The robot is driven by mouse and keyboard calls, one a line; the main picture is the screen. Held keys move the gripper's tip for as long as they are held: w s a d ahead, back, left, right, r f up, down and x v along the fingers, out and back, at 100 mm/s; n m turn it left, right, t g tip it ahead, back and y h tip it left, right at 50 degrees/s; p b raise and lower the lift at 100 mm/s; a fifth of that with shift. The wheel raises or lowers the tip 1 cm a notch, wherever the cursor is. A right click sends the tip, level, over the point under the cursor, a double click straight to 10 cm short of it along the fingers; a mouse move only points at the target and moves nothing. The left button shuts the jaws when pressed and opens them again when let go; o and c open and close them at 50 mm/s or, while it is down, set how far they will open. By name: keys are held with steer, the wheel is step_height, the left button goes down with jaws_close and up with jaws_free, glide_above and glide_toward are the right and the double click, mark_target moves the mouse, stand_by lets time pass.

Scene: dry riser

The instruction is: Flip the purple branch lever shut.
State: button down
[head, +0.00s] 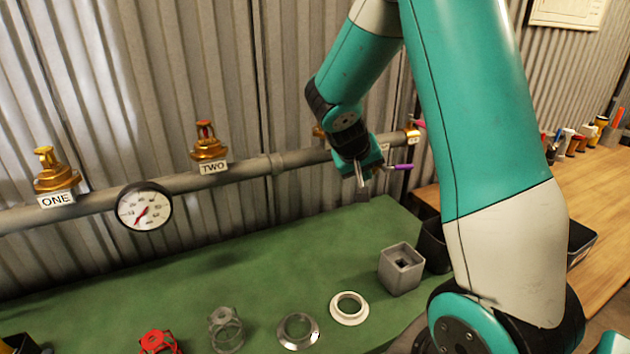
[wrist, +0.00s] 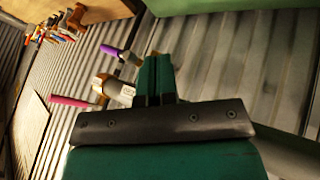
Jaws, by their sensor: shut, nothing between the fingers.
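The purple branch lever (head: 403,167) shows just right of my gripper in the head view, sticking out level below the brass fitting at the pipe's right end. It also shows in the wrist view (wrist: 112,51), left of the fingertips and apart from them in the picture. My gripper (head: 363,183) is shut and empty, hanging in front of the pipe. Its closed fingers show in the wrist view (wrist: 156,68). My gripper and wrist hide part of the pipe and the lever's mount. Whether the gripper touches the lever, I cannot tell.
A pink lever (wrist: 72,101) is close to the purple one. The pipe (head: 245,167) carries brass valves marked ONE (head: 55,172) and TWO (head: 208,145), and a gauge (head: 144,206). The green bench (head: 240,262) holds a grey square holder (head: 401,268) and several rings and caps in front.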

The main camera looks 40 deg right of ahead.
steer(key=a+r+n+y+p, duration=0.1)
steer(key=a+r+n+y, duration=0.1)
steer(key=a, duration=0.6)
steer(key=s+a+r+n+t+y+p, duration=0.1)
steer(key=a+r+y, duration=0.1)
steer(key=a, duration=0.6)
steer(key=shift+s+r+n+y, duration=0.25)
steer(key=shift+n+y, duration=0.15)
steer(key=shift+y, duration=0.1)
